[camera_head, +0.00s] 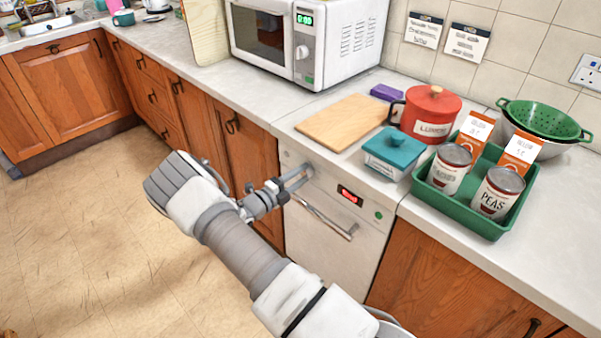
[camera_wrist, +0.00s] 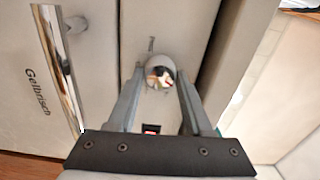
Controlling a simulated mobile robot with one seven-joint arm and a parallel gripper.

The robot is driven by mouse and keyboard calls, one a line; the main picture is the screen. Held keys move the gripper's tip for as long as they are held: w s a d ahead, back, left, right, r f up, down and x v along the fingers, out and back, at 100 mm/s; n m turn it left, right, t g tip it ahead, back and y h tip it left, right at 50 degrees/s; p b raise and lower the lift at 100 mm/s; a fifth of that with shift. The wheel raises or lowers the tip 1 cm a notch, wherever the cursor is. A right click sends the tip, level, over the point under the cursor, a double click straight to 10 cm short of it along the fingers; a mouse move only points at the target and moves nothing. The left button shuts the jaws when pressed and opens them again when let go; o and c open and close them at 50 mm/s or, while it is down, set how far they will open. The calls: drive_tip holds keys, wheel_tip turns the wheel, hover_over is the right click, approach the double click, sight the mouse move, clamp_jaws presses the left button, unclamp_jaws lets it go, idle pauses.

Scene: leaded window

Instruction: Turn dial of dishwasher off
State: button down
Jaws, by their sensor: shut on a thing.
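The white dishwasher front (camera_head: 325,262) is under the counter in the head view. Its round, shiny silver dial (camera_wrist: 159,72) sits between my gripper's two fingertips in the wrist view, and the jaws are closed on its sides. In the head view my gripper (camera_head: 303,176) reaches the upper left of the dishwasher panel, and the fingers mostly hide the dial. A small mark stands on the panel just above the dial in the wrist view. A red-lit display (camera_head: 350,196) is right of the gripper.
The dishwasher's bar handle (camera_head: 325,218) runs just below my gripper; in the wrist view the bar (camera_wrist: 58,70) is at left. Above, the counter holds a cutting board (camera_head: 342,121), a teal box (camera_head: 393,152) and a green tray (camera_head: 450,212) with cans. The floor at left is clear.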

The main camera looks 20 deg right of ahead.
drive_tip(key=n+p, duration=0.1)
drive_tip(key=n, duration=0.4)
drive_tip(key=shift+s, duration=0.1)
drive_tip(key=shift+n, duration=0.3)
idle(0.4)
drive_tip(key=shift+c, duration=1.6)
unclamp_jaws()
drive_tip(key=v, duration=1.7)
drive_tip(key=shift+a, duration=0.15)
drive_tip(key=shift+r, duration=0.15)
